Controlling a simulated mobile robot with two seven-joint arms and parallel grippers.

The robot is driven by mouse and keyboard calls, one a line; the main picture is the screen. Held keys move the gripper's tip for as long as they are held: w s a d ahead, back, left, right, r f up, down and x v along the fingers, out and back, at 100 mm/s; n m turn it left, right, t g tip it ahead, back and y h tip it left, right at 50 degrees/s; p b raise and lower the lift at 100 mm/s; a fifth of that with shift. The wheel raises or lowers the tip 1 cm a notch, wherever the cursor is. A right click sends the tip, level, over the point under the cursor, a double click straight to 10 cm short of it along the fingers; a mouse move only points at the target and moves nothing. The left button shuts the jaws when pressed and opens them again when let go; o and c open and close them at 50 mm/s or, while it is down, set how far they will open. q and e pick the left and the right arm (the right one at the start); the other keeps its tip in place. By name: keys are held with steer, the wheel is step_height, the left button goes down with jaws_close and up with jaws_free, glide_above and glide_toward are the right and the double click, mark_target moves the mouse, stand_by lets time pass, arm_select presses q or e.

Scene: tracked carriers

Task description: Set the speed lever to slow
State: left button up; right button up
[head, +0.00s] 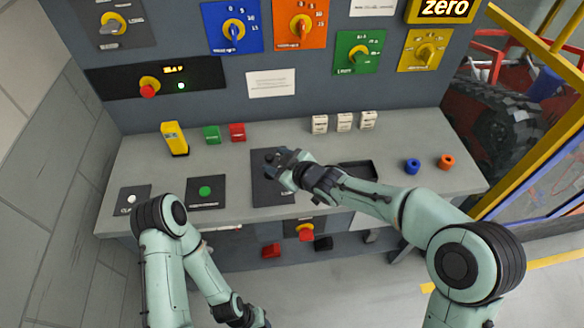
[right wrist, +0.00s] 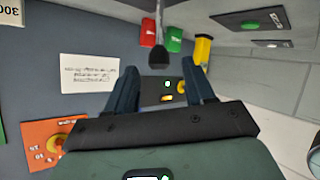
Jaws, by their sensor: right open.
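A lever with a dark knob (right wrist: 158,58) and a thin stalk shows in the right wrist view, between and just beyond my open finger tips. No contact is clear. In the head view a dark plate (head: 266,195) lies on the bench, and my right gripper (head: 279,163) is over its far part, hiding most of the lever there. No slow marking is readable. My right gripper also shows in the wrist view (right wrist: 159,68) with its two fingers apart and nothing held. My left gripper (head: 256,318) hangs low in front of the bench; its fingers are unclear.
On the bench (head: 230,160) stand a yellow block (head: 174,138), green (head: 212,134) and red (head: 237,132) blocks, and several white blocks. Plates with a green button (head: 205,191) and a white knob lie left. Dials line the wall.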

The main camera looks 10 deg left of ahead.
steer(key=v, duration=0.7)
steer(key=shift+s+d+p, duration=0.15)
steer(key=shift+d+p, duration=0.1)
steer(key=shift+p, duration=0.2)
steer(key=shift+r, duration=0.1)
